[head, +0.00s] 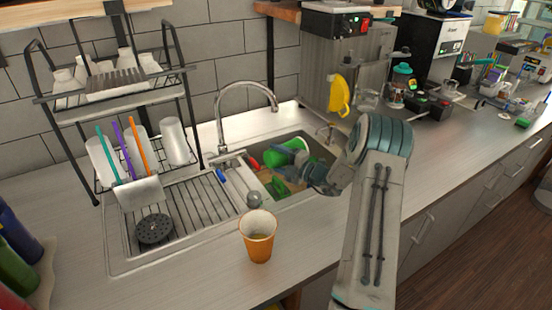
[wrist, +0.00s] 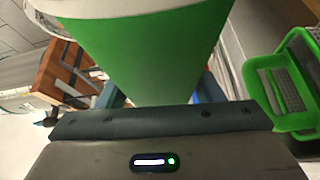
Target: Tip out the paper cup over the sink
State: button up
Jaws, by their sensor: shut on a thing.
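A green cup with a white rim (head: 287,153) is over the sink (head: 318,150) in the head view. It looks tilted onto its side. My gripper (head: 293,168) is shut on it, reaching in from the right. In the wrist view the green cup (wrist: 140,50) fills the upper middle, held between the fingers (wrist: 163,92). The cup's inside is hidden, and I cannot tell whether anything is in it. An orange paper cup (head: 258,240) stands upright on the front counter, apart from my gripper.
A faucet (head: 246,90) stands behind the sink. A drying rack (head: 115,90) with white cups is at left, beside a ribbed drainboard (head: 180,212). A yellow pitcher (head: 339,95) is behind the sink. A green basket (wrist: 290,85) shows at right in the wrist view.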

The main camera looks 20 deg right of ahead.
aim_at(303, 143)
notch_tip(303, 143, down, 3)
jog(key=n+g+h+b, duration=0.1)
jog(key=n+b, duration=0.2)
jog(key=b, duration=0.1)
jog(key=shift+a+r+n+b, duration=0.1)
jog(key=shift+r+n+b, duration=0.05)
jog(key=shift+n+b, duration=0.25)
jog(key=d+n+h+b, duration=0.1)
jog(key=n+b, duration=0.1)
jog(key=b, duration=0.1)
jog(key=w+d+n+h+b, duration=0.1)
jog(key=n+b, duration=0.1)
jog(key=n, duration=0.1)
jog(key=shift+d+g+h+b, duration=0.4)
jog(key=d+r+n+h+b, duration=0.2)
jog(key=d+n, duration=0.1)
jog(key=w+d+r+n+h+b, duration=0.1)
jog(key=d+r, duration=0.1)
jog(key=shift+w+d+n, duration=0.1)
jog(key=shift+n, duration=0.2)
jog(key=shift+w+d+r+n+h+b, duration=0.2)
jog(key=shift+d+r+n+h+b, duration=0.25)
jog(key=shift+d+r+n, duration=0.2)
